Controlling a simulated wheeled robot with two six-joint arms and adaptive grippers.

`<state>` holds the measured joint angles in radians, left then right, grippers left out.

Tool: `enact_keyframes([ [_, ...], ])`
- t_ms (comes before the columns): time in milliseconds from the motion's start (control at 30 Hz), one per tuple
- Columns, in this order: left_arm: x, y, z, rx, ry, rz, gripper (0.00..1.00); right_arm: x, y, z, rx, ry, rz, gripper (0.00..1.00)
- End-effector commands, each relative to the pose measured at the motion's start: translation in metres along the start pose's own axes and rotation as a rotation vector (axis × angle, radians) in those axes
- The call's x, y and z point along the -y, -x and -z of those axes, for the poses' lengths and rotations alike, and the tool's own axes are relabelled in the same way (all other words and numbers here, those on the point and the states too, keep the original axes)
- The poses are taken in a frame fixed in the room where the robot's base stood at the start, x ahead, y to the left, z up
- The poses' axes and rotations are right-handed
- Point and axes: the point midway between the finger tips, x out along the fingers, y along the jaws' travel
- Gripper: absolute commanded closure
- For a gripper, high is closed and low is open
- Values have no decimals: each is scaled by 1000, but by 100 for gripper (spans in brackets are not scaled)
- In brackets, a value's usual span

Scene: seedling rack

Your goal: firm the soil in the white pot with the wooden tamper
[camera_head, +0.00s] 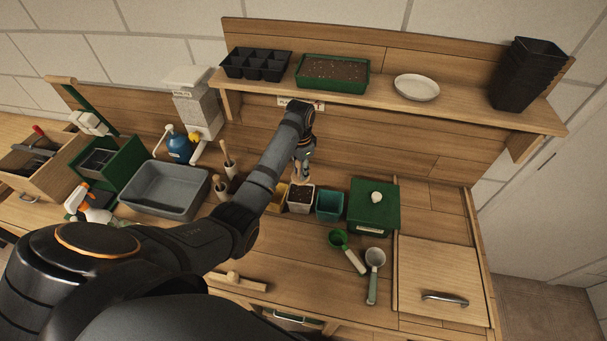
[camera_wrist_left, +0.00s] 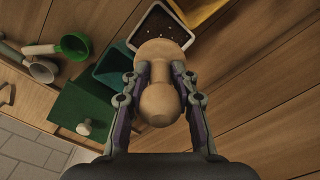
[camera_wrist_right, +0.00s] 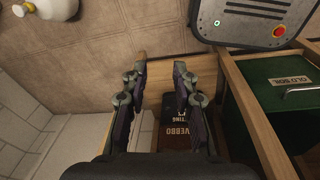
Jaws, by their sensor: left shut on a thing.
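The white pot (camera_head: 300,209) stands on the bench between a yellow pot and a green pot, with dark soil (camera_head: 300,195) inside. My left gripper (camera_head: 303,165) is above the pot's far side. In the left wrist view my left gripper (camera_wrist_left: 158,85) is shut on the wooden tamper (camera_wrist_left: 158,100), around its narrow part. The tamper's wide end overlaps the white pot (camera_wrist_left: 134,38) there and hides part of it. I cannot tell if the tamper touches the soil. My right gripper (camera_wrist_right: 162,75) is open and empty, in its own wrist view only.
Close beside the pot are the yellow pot (camera_head: 277,203), the green pot (camera_head: 329,205) and a green lidded box (camera_head: 373,218). Two scoops (camera_head: 340,241) (camera_head: 374,262) lie in front. A grey tub (camera_head: 166,203) is left. The shelf (camera_head: 380,98) overhangs behind.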

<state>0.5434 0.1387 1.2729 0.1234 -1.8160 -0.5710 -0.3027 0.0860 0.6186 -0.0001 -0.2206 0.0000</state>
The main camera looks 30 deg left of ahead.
Motion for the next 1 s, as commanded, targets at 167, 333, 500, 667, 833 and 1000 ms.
enact_keyframes([
  [167, -1, -10, 0, 2, -1, -1, 98, 8, 0, 4, -5, -4, 9, 72],
  [333, -1, -29, -1, 2, -1, -1, 98, 11, 0, 5, -7, -6, 13, 72],
  [500, -1, -49, -1, 2, -2, -1, 98, 9, 0, 5, -7, -5, 11, 72],
  [667, -1, -69, -1, 2, -2, -1, 98, 6, -6, 4, -7, -3, 7, 72],
  [833, -1, -79, 0, 0, -2, 0, 98, 5, -11, 4, -7, -2, 5, 72],
  [1000, -1, -82, 0, 0, -2, 0, 98, 4, -12, 3, -6, -2, 4, 72],
])
